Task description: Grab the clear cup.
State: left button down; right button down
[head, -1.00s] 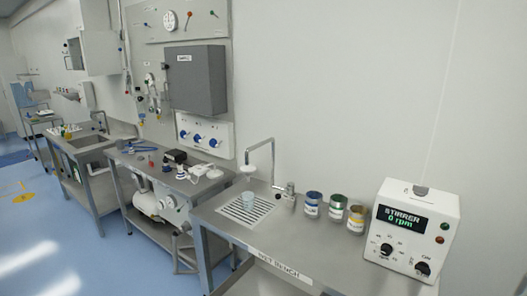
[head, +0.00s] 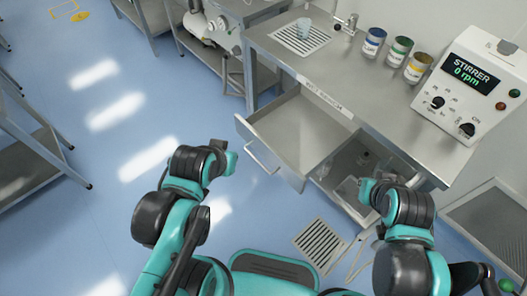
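A pale, see-through bluish cup (head: 304,27) stands upright on the slatted drain grille (head: 301,38) of the bench at the top of the head view. My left gripper (head: 226,153) is over the floor, left of the bench and well below the cup in the picture. My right gripper (head: 366,188) is beside the open right drawer, far from the cup. The fingers of both are small and partly hidden by the wrists, so I cannot tell whether they are open or shut. Neither touches the cup.
Two drawers stand open under the bench: a left one (head: 300,125), which looks empty, and a right one (head: 345,200) with small clear or grey items. Blue, green and yellow-labelled cans (head: 399,52) and a stirrer box (head: 475,85) stand on the bench.

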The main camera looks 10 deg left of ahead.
aim_at(304, 29)
jog(key=i+j+u, duration=0.35)
jog(key=j+u, duration=0.15)
jog(key=j, duration=0.25)
jog(key=i+j+u, duration=0.45)
jog(key=j, duration=0.2)
jog(key=i+j+u, duration=0.5)
jog(key=i+z, duration=0.25)
jog(key=i, duration=0.25)
jog(key=i+j+z, duration=0.25)
jog(key=i, duration=0.2)
jog(key=i+z, duration=0.2)
jog(key=z, duration=0.25)
jog(key=i+z, duration=0.2)
jog(key=z, duration=0.25)
jog(key=i+j+z, duration=0.1)
jog(key=z, duration=0.35)
jog(key=i+j+z, duration=0.2)
jog(key=z, duration=0.25)
jog(key=i+j+z, duration=0.2)
jog(key=z, duration=0.25)
jog(key=i+j+z, duration=0.25)
jog(key=z, duration=0.2)
jog(key=i+j+z, duration=0.15)
jog(key=j+z, duration=0.3)
jog(key=i+j+z, duration=0.15)
jog(key=j+z, duration=0.15)
jog(key=z, duration=0.15)
jog(key=j+z, duration=0.4)
jog(key=i, duration=0.05)
